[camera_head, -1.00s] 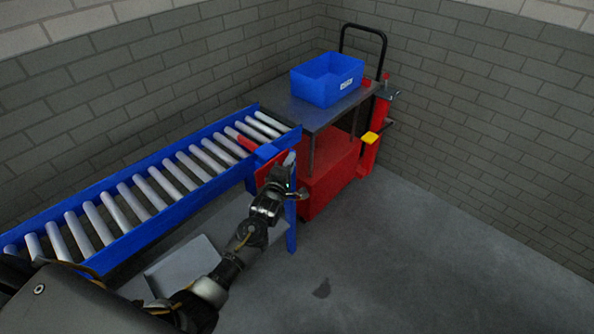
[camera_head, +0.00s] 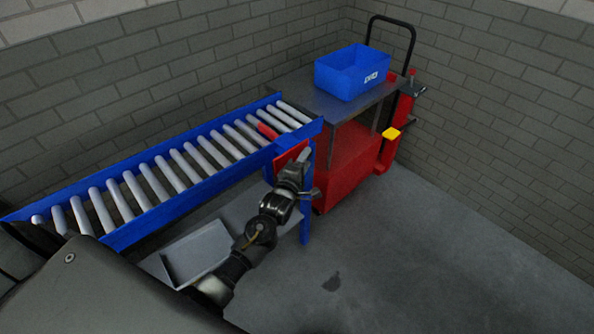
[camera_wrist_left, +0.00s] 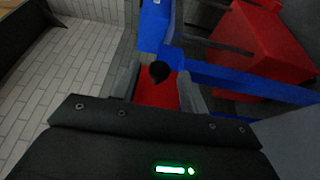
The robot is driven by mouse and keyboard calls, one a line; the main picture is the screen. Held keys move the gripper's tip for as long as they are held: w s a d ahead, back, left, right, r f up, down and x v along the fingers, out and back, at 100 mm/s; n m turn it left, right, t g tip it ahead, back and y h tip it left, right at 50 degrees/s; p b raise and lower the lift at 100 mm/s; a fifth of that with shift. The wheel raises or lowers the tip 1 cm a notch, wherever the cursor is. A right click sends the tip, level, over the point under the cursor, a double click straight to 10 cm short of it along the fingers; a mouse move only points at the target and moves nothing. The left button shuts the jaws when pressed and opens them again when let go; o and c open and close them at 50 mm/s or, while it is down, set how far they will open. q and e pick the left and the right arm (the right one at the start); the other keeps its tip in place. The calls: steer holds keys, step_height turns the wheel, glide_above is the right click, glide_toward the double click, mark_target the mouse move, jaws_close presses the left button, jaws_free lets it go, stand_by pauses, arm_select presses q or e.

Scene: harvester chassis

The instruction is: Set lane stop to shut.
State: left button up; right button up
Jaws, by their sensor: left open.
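The roller lane has a blue frame (camera_head: 160,212) and grey rollers. A red stop bar (camera_head: 268,131) shows among the rollers near its far right end. A red plate (camera_head: 290,155) hangs on the near side below a blue block (camera_head: 271,151). In the left wrist view a round black knob (camera_wrist_left: 158,72) stands in front of the red plate (camera_wrist_left: 155,94). My left gripper (camera_head: 303,158) is beside the plate; its open fingers (camera_wrist_left: 158,88) lie either side of the knob. I cannot tell whether they touch it. My right gripper is out of view.
A red cart with a grey top (camera_head: 310,94) stands at the lane's end, carrying a blue bin (camera_head: 352,72). It has a black handle and a yellow pad (camera_head: 391,133). A grey tray (camera_head: 197,253) lies under the lane. The floor at right is clear.

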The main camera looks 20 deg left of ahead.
arm_select(q)
steer(key=s, duration=0.7)
steer(key=shift+s+b, duration=0.3)
steer(key=s+f+m+g, duration=0.3)
steer(key=s+f+m, duration=0.15)
steer(key=f, duration=0.65)
steer(key=s+d+f+m+g+h, duration=0.15)
steer(key=s+f+m, duration=0.35)
steer(key=f, duration=0.5)
steer(key=s+a+f+m+g+y, duration=0.1)
steer(key=s+f+m+g, duration=0.4)
steer(key=f, duration=0.6)
steer(key=s+f+m+g, duration=0.3)
steer(key=s+f+m, duration=0.2)
steer(key=s+f, duration=0.85)
steer(key=s+a+f+g, duration=0.1)
steer(key=s+f+g, duration=0.1)
steer(key=s, duration=0.8)
steer(key=s+a+f+m+g, duration=0.1)
steer(key=s+a+f+g, duration=0.1)
steer(key=s, duration=0.9)
steer(key=shift+s+f, duration=0.3)
steer(key=shift+f, duration=0.25)
